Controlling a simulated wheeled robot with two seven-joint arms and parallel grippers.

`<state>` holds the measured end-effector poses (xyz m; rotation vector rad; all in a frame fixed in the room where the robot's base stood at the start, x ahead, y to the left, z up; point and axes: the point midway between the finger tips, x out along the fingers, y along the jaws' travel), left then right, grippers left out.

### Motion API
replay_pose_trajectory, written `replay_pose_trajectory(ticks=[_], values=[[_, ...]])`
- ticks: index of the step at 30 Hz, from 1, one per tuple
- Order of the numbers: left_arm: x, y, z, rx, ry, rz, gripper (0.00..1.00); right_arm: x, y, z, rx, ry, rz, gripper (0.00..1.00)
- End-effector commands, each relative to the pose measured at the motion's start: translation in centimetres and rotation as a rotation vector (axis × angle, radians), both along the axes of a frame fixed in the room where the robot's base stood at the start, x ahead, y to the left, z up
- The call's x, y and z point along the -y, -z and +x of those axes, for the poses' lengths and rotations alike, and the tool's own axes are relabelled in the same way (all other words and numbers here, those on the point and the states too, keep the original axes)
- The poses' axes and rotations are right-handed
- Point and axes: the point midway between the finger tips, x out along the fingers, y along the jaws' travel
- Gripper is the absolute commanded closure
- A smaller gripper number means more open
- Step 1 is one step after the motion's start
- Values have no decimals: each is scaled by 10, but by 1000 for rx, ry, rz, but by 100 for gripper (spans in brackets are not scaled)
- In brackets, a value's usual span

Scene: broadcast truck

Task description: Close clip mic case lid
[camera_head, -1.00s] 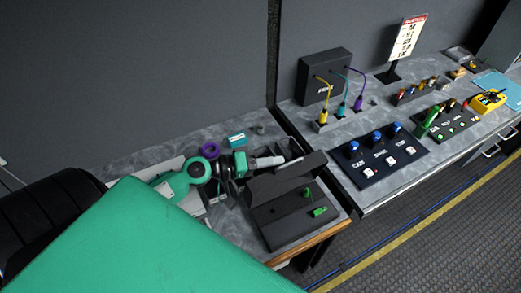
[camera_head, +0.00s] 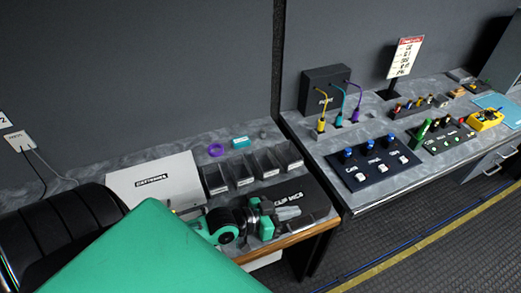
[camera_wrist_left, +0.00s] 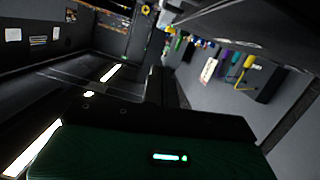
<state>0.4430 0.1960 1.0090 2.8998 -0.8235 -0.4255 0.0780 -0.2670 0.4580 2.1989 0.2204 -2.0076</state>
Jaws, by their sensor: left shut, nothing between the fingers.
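The clip mic case (camera_head: 307,190) is black and lies on the grey desk at its right end. Its lid is down, with white "CLIP MICS" lettering on top, and the mics inside are hidden. My left gripper (camera_head: 290,213) is shut and empty, at the front left part of the case. It covers part of the lid and front edge; I cannot tell whether it touches them. The case is not clear in the dark left wrist view. My right gripper is not in view.
A row of small black bins (camera_head: 242,172) stands behind the case. A white labelled box (camera_head: 153,185) is to the left. Across a gap, another desk holds a blue-knobbed panel (camera_head: 377,177).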

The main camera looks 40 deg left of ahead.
Motion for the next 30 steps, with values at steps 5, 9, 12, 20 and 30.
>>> replay_pose_trajectory(ticks=[5,9,12,20,30], values=[[10,24,-6,72,-1,124,100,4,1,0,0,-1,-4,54],[17,40,-10,121,-2,207,100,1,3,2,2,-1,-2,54],[20,49,-12,136,0,235,100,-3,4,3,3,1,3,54],[24,63,-14,136,0,232,100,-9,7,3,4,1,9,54],[25,66,-15,135,0,231,100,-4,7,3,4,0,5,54]])
